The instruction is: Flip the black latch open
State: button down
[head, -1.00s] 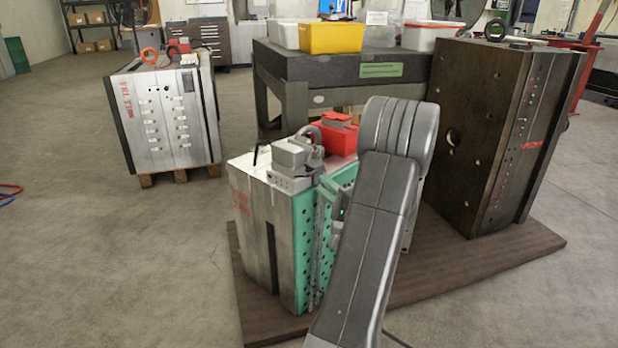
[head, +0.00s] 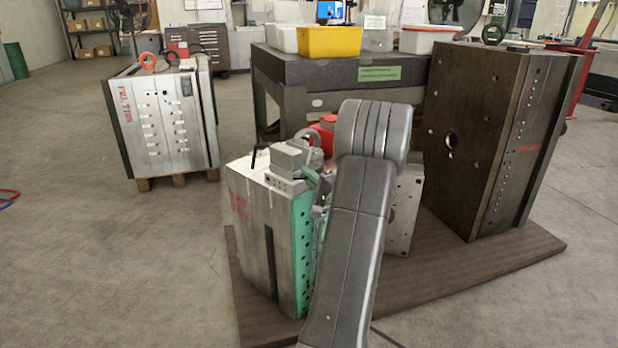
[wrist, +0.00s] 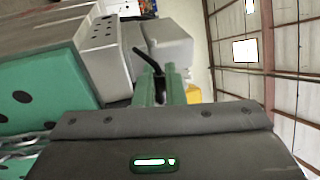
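The black latch (head: 256,156) is a thin bent lever on top of the grey mould base (head: 248,200), near its left end. In the wrist view the black latch (wrist: 146,60) shows just beyond my green fingertips, with its lower end lined up between them. My gripper (wrist: 160,86) has two green fingers with a narrow dark gap between them and looks open. I cannot tell whether the fingers touch the latch. In the head view my arm hides much of the gripper.
A grey block (head: 285,160) stands on the mould base beside the latch. A tall dark mould (head: 475,135) stands at right on the brown board (head: 420,280). Another mould (head: 165,115) stands at left on a pallet. Floor at front left is clear.

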jog(key=shift+f+b, duration=0.4)
jog(key=shift+b, duration=0.45)
jog(key=shift+f+t+y+b, duration=0.45)
jog(key=shift+t+b, duration=0.25)
jog(key=shift+b, duration=0.35)
jog(key=shift+d+r+m+t+y+p, duration=0.1)
jog(key=shift+r+m+t+y+p, duration=0.05)
jog(key=shift+m+t+y+p, duration=0.2)
jog(key=shift+s+t+y, duration=0.1)
jog(key=shift+t+y, duration=0.3)
jog(key=shift+t, duration=0.25)
jog(key=shift+f, duration=0.2)
jog(key=c, duration=1.6)
grip_release()
